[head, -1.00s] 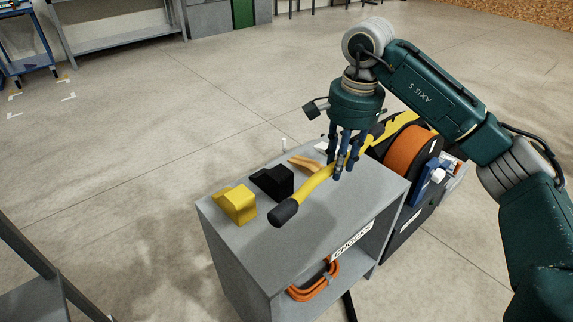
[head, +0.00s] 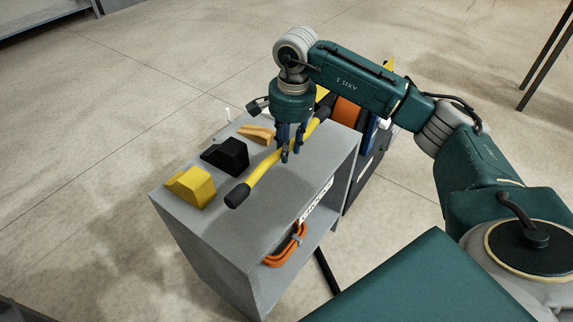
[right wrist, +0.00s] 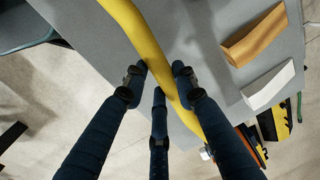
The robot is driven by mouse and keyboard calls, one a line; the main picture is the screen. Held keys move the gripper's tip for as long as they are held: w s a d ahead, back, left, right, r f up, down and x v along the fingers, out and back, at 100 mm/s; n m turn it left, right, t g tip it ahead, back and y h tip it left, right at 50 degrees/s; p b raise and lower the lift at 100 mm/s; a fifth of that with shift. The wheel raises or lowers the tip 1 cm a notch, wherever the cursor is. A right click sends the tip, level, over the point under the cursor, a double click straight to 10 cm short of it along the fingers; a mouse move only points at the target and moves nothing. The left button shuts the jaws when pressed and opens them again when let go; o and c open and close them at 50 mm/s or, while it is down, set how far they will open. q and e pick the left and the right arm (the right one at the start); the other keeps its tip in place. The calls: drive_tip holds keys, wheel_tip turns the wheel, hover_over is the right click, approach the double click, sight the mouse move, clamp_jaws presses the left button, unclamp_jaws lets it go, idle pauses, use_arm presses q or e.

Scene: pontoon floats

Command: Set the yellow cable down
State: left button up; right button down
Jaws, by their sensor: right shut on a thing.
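The yellow cable (head: 264,168), thick and with black ends, lies slantwise over the top of the grey cabinet (head: 268,208). My right gripper (head: 287,154) points down over the cabinet and is shut on the cable partway along it. In the right wrist view the cable (right wrist: 146,38) runs between the fingers of my right gripper (right wrist: 160,88). The cable's near black end is close above or on the cabinet top; I cannot tell whether it touches. Its far part is partly hidden behind the gripper. My left gripper is out of view.
A yellow chock (head: 190,187), a black chock (head: 226,156) and a wooden wedge (head: 257,134) stand along the cabinet's left side. An orange coil (head: 287,248) is on the shelf below. An orange drum (head: 348,112) stands behind. The cabinet top's near right part is clear.

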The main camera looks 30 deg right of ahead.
sight(287, 172)
wheel_tip(287, 172, down, 6)
drive_tip(key=shift+r+b, duration=0.1)
drive_tip(key=shift+b, duration=0.3)
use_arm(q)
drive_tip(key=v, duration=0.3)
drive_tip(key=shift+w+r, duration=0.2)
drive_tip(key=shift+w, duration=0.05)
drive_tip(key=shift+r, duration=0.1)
use_arm(e)
drive_tip(key=shift+f, duration=0.2)
drive_tip(key=c, duration=1.4)
unclamp_jaws()
drive_tip(key=shift+f, duration=0.1)
use_arm(q)
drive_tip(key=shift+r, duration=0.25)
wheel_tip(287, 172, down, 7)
drive_tip(key=p, duration=0.1)
drive_tip(key=shift+p, duration=0.4)
use_arm(e)
drive_tip(key=r, duration=0.8)
drive_tip(key=s+r, duration=0.1)
drive_tip(key=r, duration=0.3)
drive_tip(key=shift+d+r, duration=0.1)
drive_tip(key=shift+r, duration=0.05)
